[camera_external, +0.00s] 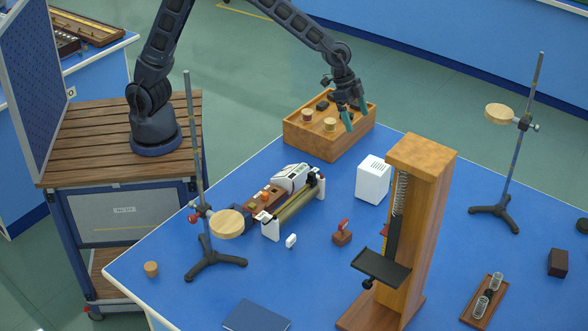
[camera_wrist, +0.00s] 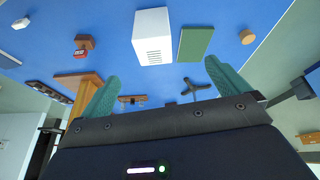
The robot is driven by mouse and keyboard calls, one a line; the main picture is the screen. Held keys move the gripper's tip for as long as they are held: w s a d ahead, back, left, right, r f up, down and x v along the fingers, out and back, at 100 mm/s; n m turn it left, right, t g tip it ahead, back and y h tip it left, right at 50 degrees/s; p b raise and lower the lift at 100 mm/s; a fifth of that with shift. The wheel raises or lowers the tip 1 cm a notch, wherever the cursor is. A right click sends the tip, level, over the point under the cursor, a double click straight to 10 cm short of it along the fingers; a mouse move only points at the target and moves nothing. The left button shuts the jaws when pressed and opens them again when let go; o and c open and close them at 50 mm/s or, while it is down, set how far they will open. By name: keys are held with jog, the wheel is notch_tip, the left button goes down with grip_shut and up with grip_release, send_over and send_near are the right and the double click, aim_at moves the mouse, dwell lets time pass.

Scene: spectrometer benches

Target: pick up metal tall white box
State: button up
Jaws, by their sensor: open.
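The tall white box (camera_external: 373,180) stands upright on the blue bench, just left of the wooden column, with dark vent slots on its top. In the wrist view the white box (camera_wrist: 153,36) is at the top middle, vent slots showing, beyond my fingertips and apart from them. My gripper (camera_external: 345,118) hangs over the wooden crate at the bench's back edge, behind and left of the box. Its two teal fingers (camera_wrist: 155,70) are spread with nothing between them.
The open wooden crate (camera_external: 330,145) holds small parts. The tall wooden column (camera_external: 424,215) with a black shelf stands close right of the box. A green flat block (camera_wrist: 196,44) lies beside the box in the wrist view. A white-and-wood instrument (camera_external: 290,195) lies left of it.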

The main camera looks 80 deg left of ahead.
jog(key=m, duration=0.1)
send_over(373, 164)
jog(key=s+a, duration=0.1)
jog(key=f, duration=0.7)
jog(key=shift+s+a, duration=0.15)
jog(key=shift+s, duration=0.05)
jog(key=x, duration=0.5)
jog(key=shift+f, duration=0.2)
jog(key=x, duration=0.4)
jog(key=shift+s+a+f, duration=0.25)
jog(key=shift+a+f, duration=0.05)
jog(key=shift+f, duration=0.1)
jog(key=shift+w+d+f, duration=0.15)
jog(key=shift+w+f, duration=0.05)
jog(key=shift+f, duration=0.25)
jog(key=shift+c, duration=0.4)
jog(key=c, duration=1.1)
jog(key=shift+c, duration=0.7)
